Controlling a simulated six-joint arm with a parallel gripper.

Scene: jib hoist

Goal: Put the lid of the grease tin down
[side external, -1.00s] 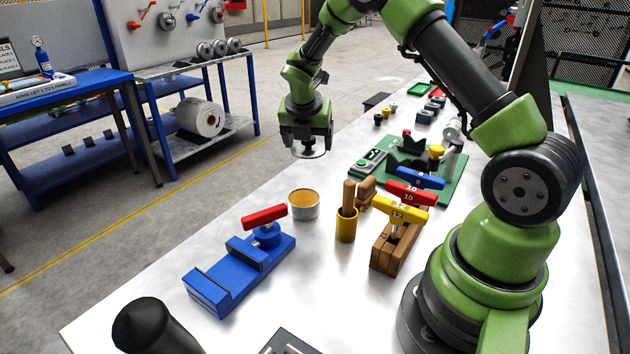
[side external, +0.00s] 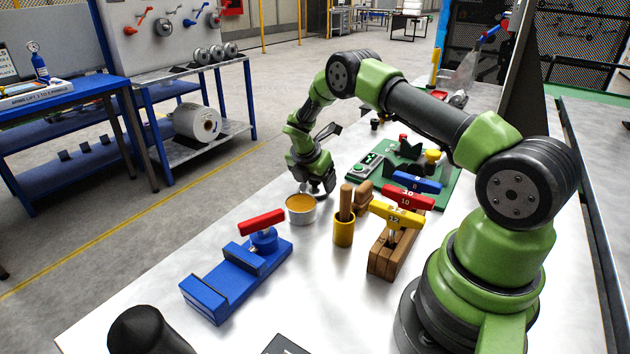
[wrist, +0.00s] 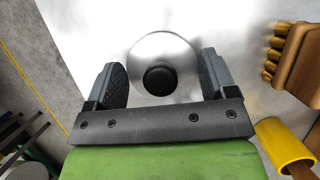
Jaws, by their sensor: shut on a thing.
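The grease tin (side external: 301,212) stands open on the bench, with yellow-orange grease inside. Its lid is a round silvery disc (wrist: 146,48) with a black knob (wrist: 160,79) on top, seen from above in the wrist view. My gripper (wrist: 160,80) is shut on the lid, one finger at each side of it. In the side view my gripper (side external: 318,190) is low over the bench, just behind and right of the tin. The lid is mostly hidden there, and I cannot tell whether it touches the bench.
A yellow cup with a wooden handle (side external: 344,231) and a wooden brush (wrist: 304,58) stand to the right. A blue vise with a red handle (side external: 236,276) is in front. A wooden block with T-handles (side external: 388,257) and a green board (side external: 436,192) are farther right.

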